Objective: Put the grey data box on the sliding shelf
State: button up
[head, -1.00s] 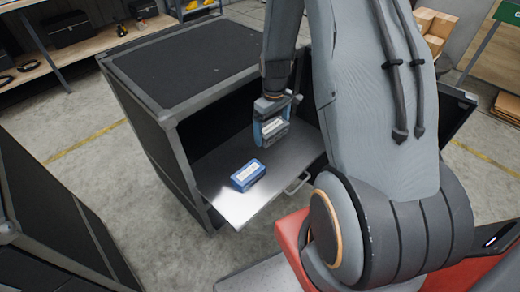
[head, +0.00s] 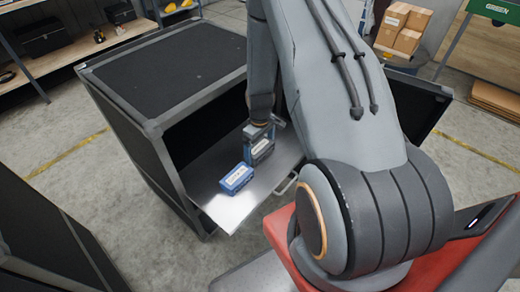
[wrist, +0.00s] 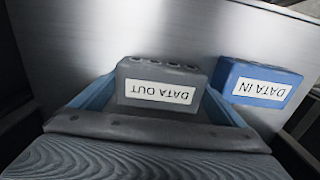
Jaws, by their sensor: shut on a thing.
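My gripper (head: 260,142) is shut on the grey data box (head: 262,152), with its blue fingers on either side of it. In the wrist view the grey box (wrist: 160,72) has a white label reading DATA OUT, upside down, and round knobs along its edge. The box is over the sliding shelf (head: 215,199), very low; I cannot tell whether its underside touches the metal. The shelf is pulled out of the black case (head: 175,62). A blue box (head: 236,178) labelled DATA IN stands on the shelf beside the grey one, with a small gap.
The blue box (wrist: 262,84) is close on the right in the wrist view. The case's frame and top surround the shelf's back part. Another black case (head: 50,235) stands at the lower left. The shelf's front has a handle (head: 284,184).

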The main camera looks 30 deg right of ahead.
jog(key=shift+f, duration=0.25)
jog(key=shift+f, duration=0.2)
jog(key=o, duration=1.2)
jog(key=shift+r, duration=0.15)
